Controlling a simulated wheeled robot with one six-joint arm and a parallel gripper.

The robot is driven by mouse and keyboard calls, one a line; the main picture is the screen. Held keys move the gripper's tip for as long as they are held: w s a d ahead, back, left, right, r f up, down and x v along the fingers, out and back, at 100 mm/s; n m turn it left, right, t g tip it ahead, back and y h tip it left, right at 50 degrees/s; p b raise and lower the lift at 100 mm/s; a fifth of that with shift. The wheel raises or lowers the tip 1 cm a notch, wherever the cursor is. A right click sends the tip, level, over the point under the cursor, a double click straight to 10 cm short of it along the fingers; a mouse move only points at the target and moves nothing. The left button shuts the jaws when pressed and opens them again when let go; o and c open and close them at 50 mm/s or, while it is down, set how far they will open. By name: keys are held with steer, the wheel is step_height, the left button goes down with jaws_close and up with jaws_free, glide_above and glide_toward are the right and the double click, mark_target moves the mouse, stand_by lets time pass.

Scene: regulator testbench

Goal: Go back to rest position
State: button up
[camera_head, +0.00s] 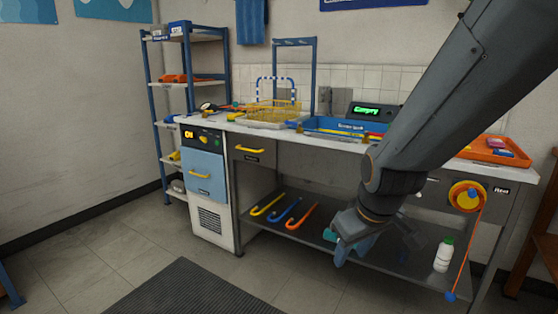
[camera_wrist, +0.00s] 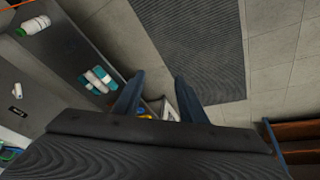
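My gripper (camera_head: 375,245) hangs in front of the workbench (camera_head: 380,150), at about the height of its lower shelf, with my arm reaching down from the upper right. In the wrist view my gripper (camera_wrist: 158,82) has its two dark blue fingers spread apart, with nothing between them. The fingers point over the floor, near the edge of the lower shelf. My gripper hides part of that shelf in the head view.
A white bottle (camera_head: 443,255) and yellow, blue and orange hooks (camera_head: 300,215) lie or stand on the lower shelf. Teal-and-white items (camera_wrist: 98,80) show too. An orange hose (camera_head: 470,240) hangs at right. Brown wooden furniture (camera_head: 545,240) stands far right. Floor around the dark mat (camera_head: 195,290) is clear.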

steer(key=s+a+r+m+g, duration=0.1)
steer(key=s+a+g, duration=0.15)
steer(key=s, duration=0.55)
steer(key=s+a+r+m+g, duration=0.1)
steer(key=s+a+g, duration=0.15)
steer(key=s, duration=0.55)
steer(key=d+r+m+p, duration=0.2)
steer(key=d+r+p, duration=0.6)
steer(key=p, duration=0.8)
steer(key=shift+d+r+m+t+h, duration=0.2)
steer(key=shift+r+m+t+h, duration=0.1)
steer(key=shift+r, duration=0.05)
steer(key=shift+w, duration=0.15)
